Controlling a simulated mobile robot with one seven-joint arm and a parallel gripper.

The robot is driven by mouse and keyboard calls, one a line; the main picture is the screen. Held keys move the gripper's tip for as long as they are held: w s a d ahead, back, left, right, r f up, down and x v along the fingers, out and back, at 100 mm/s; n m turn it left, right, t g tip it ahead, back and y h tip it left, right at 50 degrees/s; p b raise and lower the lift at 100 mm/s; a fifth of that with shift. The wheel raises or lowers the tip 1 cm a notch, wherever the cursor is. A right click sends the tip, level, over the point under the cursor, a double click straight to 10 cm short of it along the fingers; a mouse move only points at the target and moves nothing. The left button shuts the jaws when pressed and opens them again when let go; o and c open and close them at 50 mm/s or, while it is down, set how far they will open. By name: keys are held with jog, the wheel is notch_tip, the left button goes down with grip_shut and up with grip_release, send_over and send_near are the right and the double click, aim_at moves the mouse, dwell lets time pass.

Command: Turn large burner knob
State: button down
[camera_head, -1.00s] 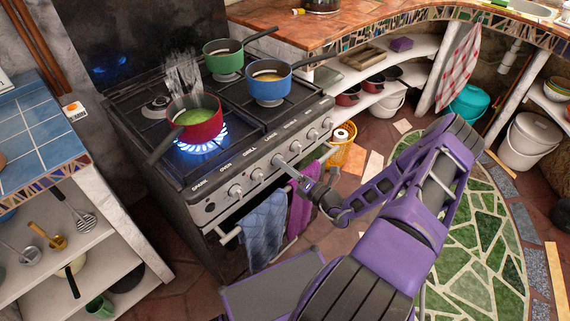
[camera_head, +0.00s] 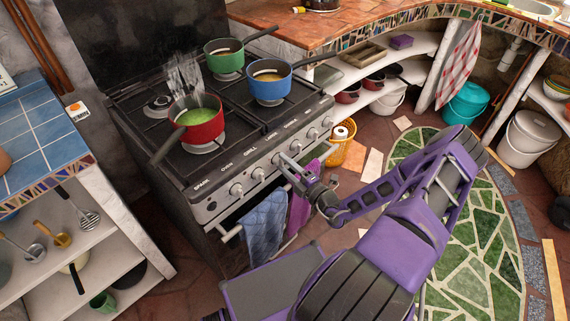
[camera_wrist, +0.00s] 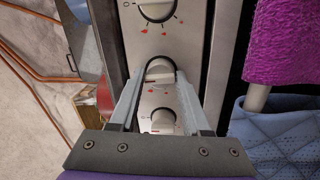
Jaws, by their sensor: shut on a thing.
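The stove's front panel carries a row of light grey knobs. My gripper (camera_head: 283,160) reaches that panel from the front right, at the knob below the "LARGE" label. In the wrist view my gripper (camera_wrist: 159,78) has its fingers shut around the sides of this large burner knob (camera_wrist: 159,70), which is partly hidden by them. Other knobs show above (camera_wrist: 157,10) and below (camera_wrist: 158,122) it. The red pot (camera_head: 198,127) with green contents stands on the front left burner, and no flame shows under it.
A blue pot (camera_head: 269,84) and a green pot (camera_head: 223,58) stand on other burners. A blue towel (camera_head: 262,226) and a purple towel (camera_head: 300,207) hang from the oven rail below my gripper. A tiled counter (camera_head: 38,140) is at the left.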

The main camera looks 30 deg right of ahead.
jog(key=shift+s+f+m, duration=0.1)
jog(key=shift+f+m, duration=0.1)
jog(key=shift+m, duration=0.3)
jog(key=shift+c, duration=2)
grip_release()
jog(key=shift+r, duration=0.1)
jog(key=r+v, duration=0.1)
jog(key=v, duration=1.6)
jog(key=shift+s+f, duration=0.2)
jog(key=shift+f, duration=0.2)
